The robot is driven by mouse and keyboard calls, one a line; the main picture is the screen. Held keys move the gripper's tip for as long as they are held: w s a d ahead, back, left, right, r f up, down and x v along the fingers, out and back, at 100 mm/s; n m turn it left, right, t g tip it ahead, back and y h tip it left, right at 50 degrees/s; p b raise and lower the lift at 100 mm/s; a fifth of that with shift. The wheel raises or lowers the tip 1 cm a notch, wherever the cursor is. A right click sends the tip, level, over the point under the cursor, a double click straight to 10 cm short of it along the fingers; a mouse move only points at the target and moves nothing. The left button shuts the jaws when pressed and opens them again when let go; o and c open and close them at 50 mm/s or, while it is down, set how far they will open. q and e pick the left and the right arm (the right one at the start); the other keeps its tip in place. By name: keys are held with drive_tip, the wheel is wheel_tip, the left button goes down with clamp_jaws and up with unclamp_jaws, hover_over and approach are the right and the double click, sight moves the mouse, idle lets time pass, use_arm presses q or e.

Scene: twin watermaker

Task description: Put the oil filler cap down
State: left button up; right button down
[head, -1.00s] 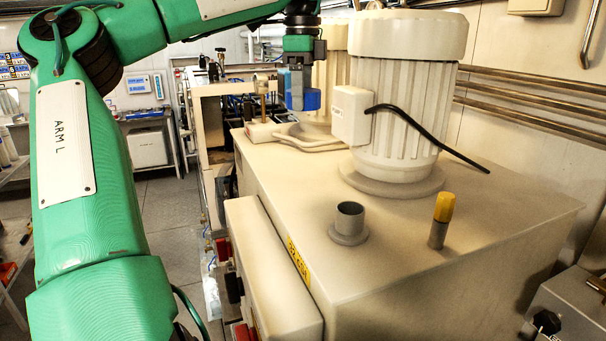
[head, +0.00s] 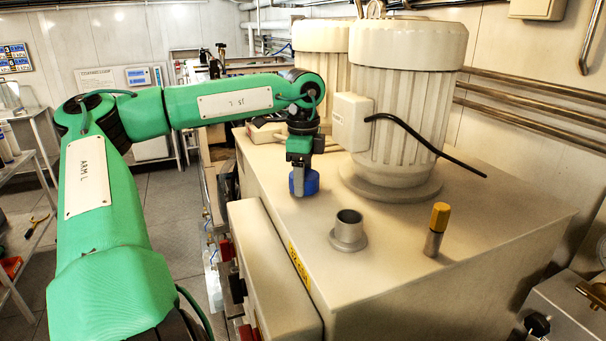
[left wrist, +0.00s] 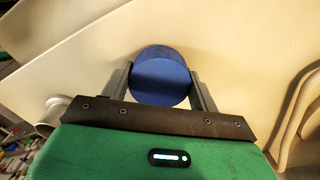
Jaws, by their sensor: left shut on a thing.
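The oil filler cap is a blue round cap (head: 305,184), held between the fingers of my left gripper (head: 303,172). In the head view it is at or just above the beige tank top (head: 400,225); I cannot tell whether it touches. In the left wrist view the cap (left wrist: 160,76) sits between the two grey fingers of the left gripper (left wrist: 161,84), over the beige surface. The grey filler neck (head: 349,230) stands open and uncapped on the tank top, to the right and nearer. My right gripper is not in view.
A ribbed white motor (head: 405,105) with a black cable (head: 430,145) stands right of the gripper, with a second motor (head: 320,65) behind. A yellow-topped post (head: 437,230) stands right of the neck. The tank's left edge is near the cap.

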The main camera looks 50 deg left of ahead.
use_arm(q)
drive_tip(key=shift+a+f, duration=0.1)
drive_tip(key=shift+f, duration=0.3)
